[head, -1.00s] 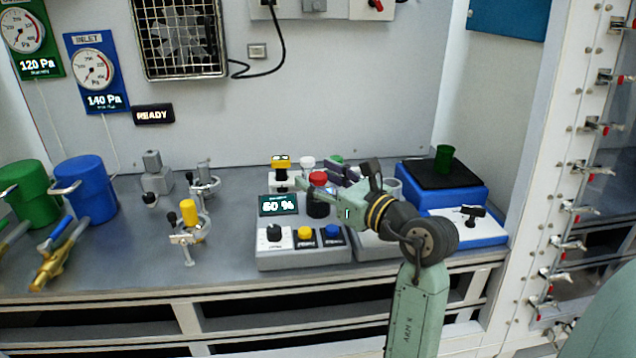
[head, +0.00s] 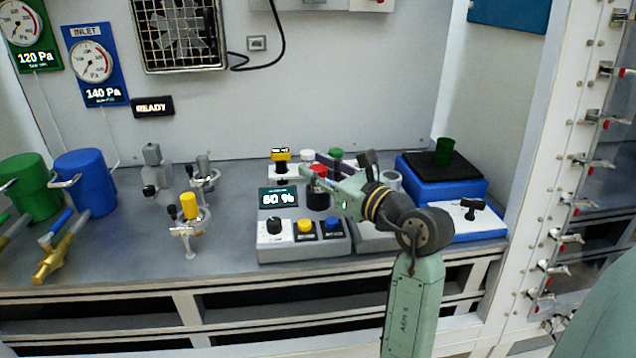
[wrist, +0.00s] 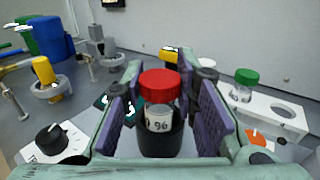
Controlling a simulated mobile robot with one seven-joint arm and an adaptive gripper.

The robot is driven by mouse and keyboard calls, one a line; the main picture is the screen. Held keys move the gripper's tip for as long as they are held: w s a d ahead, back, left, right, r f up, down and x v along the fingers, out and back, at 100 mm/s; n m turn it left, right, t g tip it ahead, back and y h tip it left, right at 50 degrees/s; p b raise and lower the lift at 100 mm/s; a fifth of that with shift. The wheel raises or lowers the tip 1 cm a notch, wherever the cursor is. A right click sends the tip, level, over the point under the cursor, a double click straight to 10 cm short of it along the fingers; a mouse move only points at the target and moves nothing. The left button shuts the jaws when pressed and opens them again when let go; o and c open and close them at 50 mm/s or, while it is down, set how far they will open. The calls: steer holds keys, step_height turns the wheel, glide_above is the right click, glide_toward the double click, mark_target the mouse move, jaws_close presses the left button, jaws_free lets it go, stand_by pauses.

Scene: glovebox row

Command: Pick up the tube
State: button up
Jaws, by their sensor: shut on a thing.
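The tube (wrist: 159,118) has a red cap and a white label with dark digits. It stands upright in a black round holder (wrist: 160,144) on the grey control unit; its lower part is hidden in the holder. My gripper (wrist: 165,100) is shut on the tube, with one purple-padded finger on each side of it, around the cap and label. In the head view the red cap (head: 318,169) shows between the fingers, above the black holder (head: 317,199), partly covered by my gripper.
Close behind is a white rack with a green-capped tube (wrist: 244,84). A 60 % display (head: 278,197) and knobs are left of the holder. A blue scale (head: 445,187) with a green cup (head: 444,151) stands right. A yellow-topped clamp stand (head: 189,208) stands left.

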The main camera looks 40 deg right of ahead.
steer(key=shift+r, duration=0.1)
step_height(320, 180, up, 10)
steer(key=shift+f+b, duration=0.1)
steer(key=shift+b, duration=0.85)
steer(key=shift+s, duration=0.1)
